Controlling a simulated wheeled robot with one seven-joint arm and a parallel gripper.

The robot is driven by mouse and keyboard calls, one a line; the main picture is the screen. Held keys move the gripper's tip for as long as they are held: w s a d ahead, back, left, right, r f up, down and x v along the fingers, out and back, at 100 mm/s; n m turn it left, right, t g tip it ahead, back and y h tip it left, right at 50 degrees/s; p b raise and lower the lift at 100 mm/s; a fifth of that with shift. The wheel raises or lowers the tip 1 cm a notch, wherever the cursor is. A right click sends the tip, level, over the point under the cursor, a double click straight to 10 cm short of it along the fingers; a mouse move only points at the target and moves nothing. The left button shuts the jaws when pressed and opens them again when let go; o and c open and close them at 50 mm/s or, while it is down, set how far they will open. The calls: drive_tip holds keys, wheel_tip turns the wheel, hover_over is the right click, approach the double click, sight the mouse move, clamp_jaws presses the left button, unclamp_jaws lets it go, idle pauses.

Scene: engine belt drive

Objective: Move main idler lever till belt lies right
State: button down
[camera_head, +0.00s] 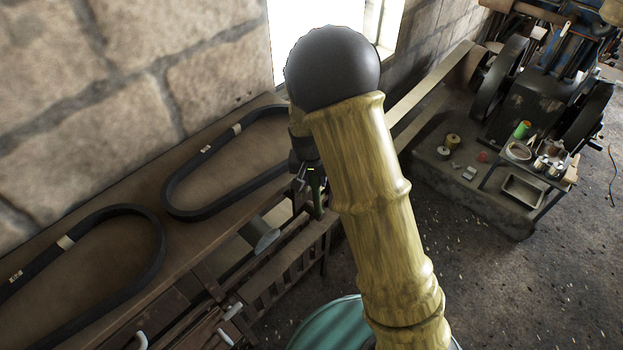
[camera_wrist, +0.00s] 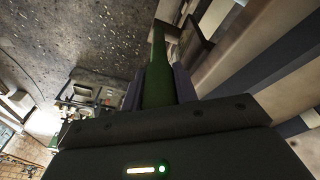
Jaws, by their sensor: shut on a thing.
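A green lever bar (camera_wrist: 158,60) stands between the two dark fingers of my gripper (camera_wrist: 158,88) in the wrist view. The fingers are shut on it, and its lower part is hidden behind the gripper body. In the head view my gripper (camera_head: 308,192) shows small beside my arm, with a thin green piece between its dark parts. A pale flat belt (camera_head: 428,88) runs from behind my arm to a wheel of the engine (camera_head: 548,100) at the upper right. My arm hides the belt's near end, so I cannot tell how it lies there.
A wooden bench (camera_head: 120,190) along the stone wall carries two black loop belts (camera_head: 165,205). A slatted metal frame with levers (camera_head: 285,275) stands before it. A small stand with cans and a tray (camera_head: 522,188) is by the engine. The floor (camera_head: 500,290) at lower right is mostly clear.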

drive_tip(key=c, duration=1.1)
unclamp_jaws()
wheel_tip(320, 180, up, 17)
drive_tip(key=s+a+b, duration=0.1)
drive_tip(key=s+b, duration=0.1)
drive_tip(key=b, duration=0.1)
drive_tip(key=shift+s+a, duration=0.35)
drive_tip(key=s+d+f+n, duration=0.1)
drive_tip(key=s+d+f, duration=0.3)
drive_tip(key=s, duration=0.3)
drive_tip(key=s+d+f+n+y, duration=0.1)
drive_tip(key=s+d+f, duration=0.4)
drive_tip(key=s+d, duration=0.2)
drive_tip(key=shift+s+d+f+n+t, duration=0.15)
drive_tip(key=shift+s+d+n+t, duration=0.2)
drive_tip(key=shift+s, duration=0.2)
drive_tip(key=shift+a, duration=0.1)
